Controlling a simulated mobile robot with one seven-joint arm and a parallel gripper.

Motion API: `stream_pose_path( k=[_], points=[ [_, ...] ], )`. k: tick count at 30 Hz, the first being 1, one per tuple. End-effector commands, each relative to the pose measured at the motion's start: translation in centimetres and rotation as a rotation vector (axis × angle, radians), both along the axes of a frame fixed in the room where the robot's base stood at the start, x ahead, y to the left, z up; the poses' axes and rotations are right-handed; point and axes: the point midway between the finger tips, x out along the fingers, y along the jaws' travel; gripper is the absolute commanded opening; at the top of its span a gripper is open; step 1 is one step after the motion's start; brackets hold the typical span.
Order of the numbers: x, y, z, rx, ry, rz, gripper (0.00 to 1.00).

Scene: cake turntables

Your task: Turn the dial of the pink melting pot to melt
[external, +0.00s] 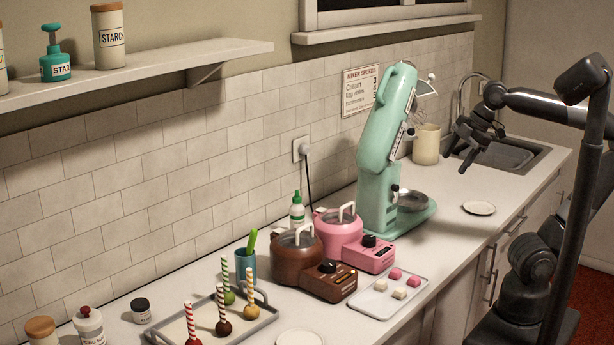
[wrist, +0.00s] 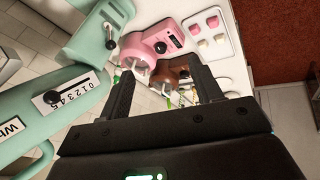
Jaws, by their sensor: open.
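The pink melting pot (external: 338,236) stands on the counter between the brown pot and the mint stand mixer. Its black dial (external: 369,241) sits on the pink control box at its right front; the dial's setting is too small to read. In the wrist view the pink pot (wrist: 135,45) and its dial (wrist: 160,47) show beyond the fingers, turned sideways. My gripper (external: 458,158) is open and empty, raised above the counter near the sink, well apart from the pot. Its two fingers also show in the wrist view (wrist: 164,74).
The brown pot (external: 290,258) with its own dial stands just left of the pink one. A tray of pink and cream cubes (external: 389,298) lies in front. The tall mint mixer (external: 378,165) stands between my gripper and the pink pot. A small plate (external: 479,208) lies on clear counter.

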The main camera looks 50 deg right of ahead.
Motion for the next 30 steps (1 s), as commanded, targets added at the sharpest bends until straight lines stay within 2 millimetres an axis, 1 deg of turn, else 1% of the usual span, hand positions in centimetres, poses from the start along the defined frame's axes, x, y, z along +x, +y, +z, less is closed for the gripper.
stream_pose_path(
  k=[1, 7, 11, 17, 23, 30],
  points=[
    [0.5, 0.2, 0.2, -0.017, -0.005, 0.078, 0.59],
    [2.6, 0.4, 0.6, -0.097, -0.026, 0.369, 0.59],
    [4.2, 0.7, 0.5, -0.149, -0.038, 0.556, 0.59],
    [6.8, 1.8, 0.1, -0.228, -0.058, 0.847, 0.59],
    [9.6, 3.5, -0.8, -0.303, -0.072, 1.137, 0.59],
    [12.7, 6.5, -2.2, -0.393, -0.083, 1.489, 0.59]
  ],
)
